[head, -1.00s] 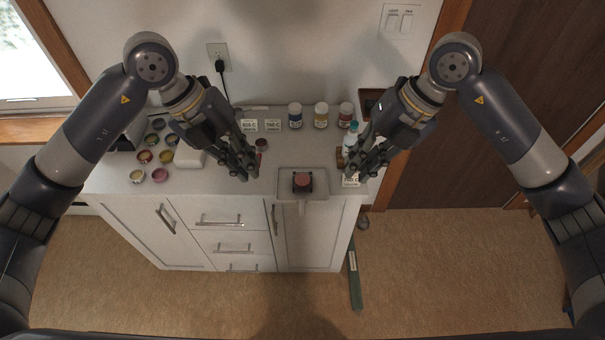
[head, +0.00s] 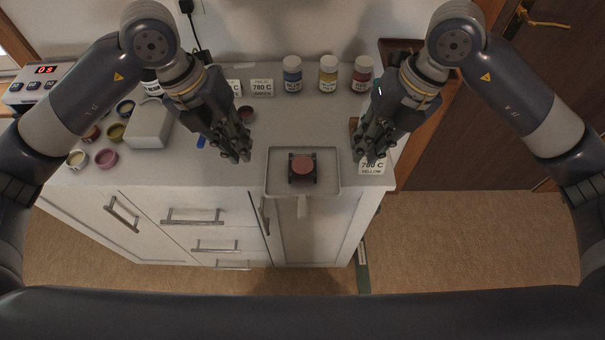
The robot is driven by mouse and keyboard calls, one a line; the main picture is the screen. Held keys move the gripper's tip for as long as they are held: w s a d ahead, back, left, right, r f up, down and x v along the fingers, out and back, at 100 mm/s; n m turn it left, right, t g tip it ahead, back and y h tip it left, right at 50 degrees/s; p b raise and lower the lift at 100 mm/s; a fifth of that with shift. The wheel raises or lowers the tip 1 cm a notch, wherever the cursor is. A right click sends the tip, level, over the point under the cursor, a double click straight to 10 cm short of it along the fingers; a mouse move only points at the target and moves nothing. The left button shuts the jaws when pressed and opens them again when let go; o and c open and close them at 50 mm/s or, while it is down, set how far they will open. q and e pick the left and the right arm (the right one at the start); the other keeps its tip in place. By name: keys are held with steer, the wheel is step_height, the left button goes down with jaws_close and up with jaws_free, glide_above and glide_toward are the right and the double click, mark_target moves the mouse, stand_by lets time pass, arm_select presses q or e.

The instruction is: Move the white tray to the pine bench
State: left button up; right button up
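The white tray (head: 332,182) lies at the front edge of the white cabinet top, with a tab at its front hanging over the edge. A dark holder with a round reddish piece (head: 303,167) sits on it. My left gripper (head: 240,157) is to the left of the tray, apart from it, pointing down. My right gripper (head: 364,158) is to the right of the tray, also apart from it. Neither holds anything that I can see. The finger gaps are seen edge-on, so their opening is unclear. No pine bench can be made out.
Several colored jars (head: 328,74) and label cards (head: 262,87) stand behind the tray. Small paint pots (head: 106,158), a white block (head: 150,125) and a device with a red display (head: 45,71) are at the left. A brown door (head: 470,120) is at right.

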mark_target(265, 182)
arm_select(q)
steer(key=shift+s, duration=0.25)
arm_select(e)
steer(key=shift+s, duration=0.25)
steer(key=shift+f, duration=0.1)
